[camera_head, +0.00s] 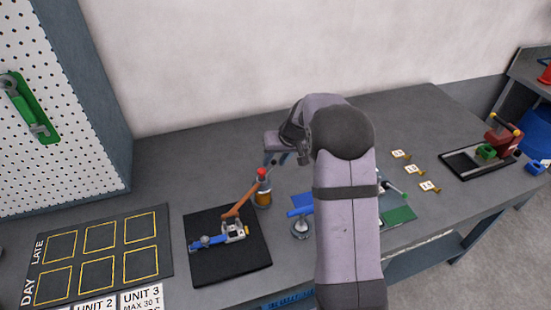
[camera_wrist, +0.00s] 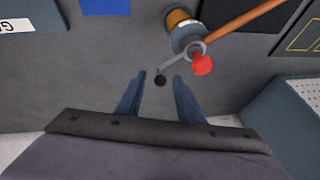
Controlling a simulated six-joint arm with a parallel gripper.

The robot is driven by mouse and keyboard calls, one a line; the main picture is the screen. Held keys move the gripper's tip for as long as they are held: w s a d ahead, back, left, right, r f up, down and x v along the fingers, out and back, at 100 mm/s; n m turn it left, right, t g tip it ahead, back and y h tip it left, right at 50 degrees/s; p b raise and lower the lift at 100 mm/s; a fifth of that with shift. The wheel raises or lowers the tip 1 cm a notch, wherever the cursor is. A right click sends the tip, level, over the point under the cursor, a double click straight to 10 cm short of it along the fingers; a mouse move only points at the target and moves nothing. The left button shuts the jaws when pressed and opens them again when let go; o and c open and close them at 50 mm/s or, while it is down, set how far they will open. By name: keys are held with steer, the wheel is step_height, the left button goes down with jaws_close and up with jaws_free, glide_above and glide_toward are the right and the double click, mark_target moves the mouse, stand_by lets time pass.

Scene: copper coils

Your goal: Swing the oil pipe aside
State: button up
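The oil pipe, a copper-coloured tube (camera_head: 241,198), slants from an amber oil pot (camera_head: 263,198) down over a blue-and-metal fixture (camera_head: 218,239) on a black mat. In the wrist view the pipe (camera_wrist: 245,21) runs from the pot's grey collar to the upper right. The pot has a red knob (camera_wrist: 202,65) and a short grey lever with a black ball end (camera_wrist: 160,80). My gripper (camera_wrist: 159,79) is open, with the black ball seen between its fingertips; contact cannot be told. In the head view my gripper (camera_head: 275,159) is just above the red knob, partly hidden by my arm.
A black mat (camera_head: 255,263) lies under the fixture, with a yellow-marked board (camera_head: 166,232) to its left. Blue and green mats (camera_head: 399,215) are partly behind my arm. Several small brass-coloured pieces (camera_head: 400,154) and a tray with a red device (camera_head: 501,141) are further right.

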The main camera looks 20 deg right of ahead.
jaws_close()
steer(key=shift+s+d+r+m, duration=0.1)
steer(key=shift+m, duration=0.2)
steer(key=s+a+m+g+h+b, duration=0.3)
steer(key=s+m+h+b, duration=0.3)
steer(key=m+b, duration=0.7)
steer(key=shift+s+a+m+h, duration=0.25)
steer(key=shift+s+m, duration=1.1)
steer(key=shift+m, duration=1.65)
steer(key=shift+d, duration=0.1)
